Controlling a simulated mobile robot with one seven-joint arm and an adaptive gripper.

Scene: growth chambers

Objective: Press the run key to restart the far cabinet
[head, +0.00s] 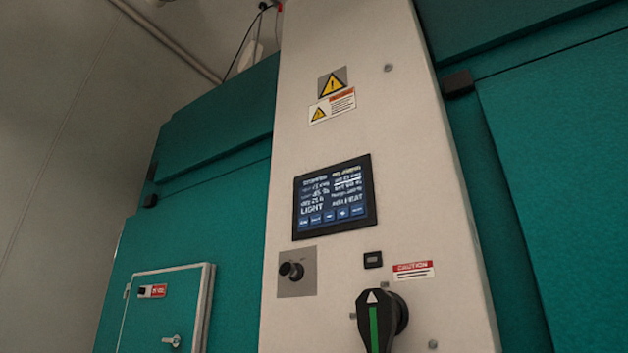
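A cream control panel (398,120) stands upright between teal cabinet walls. A black-framed touch screen (335,197) sits at its middle. The screen shows white text, with the larger words "STOPPED" and "LIGHT" partly readable. A row of several small blue keys (330,216) runs along the screen's bottom; their labels are too small to read surely, so I cannot tell which is the run key. My gripper is not in view.
Below the screen are a black knob (292,270) on a grey plate, a small black switch (373,260) and a large black rotary handle (381,318) that sticks out. A teal door (165,310) with a latch is at lower left. Warning labels (333,82) sit above the screen.

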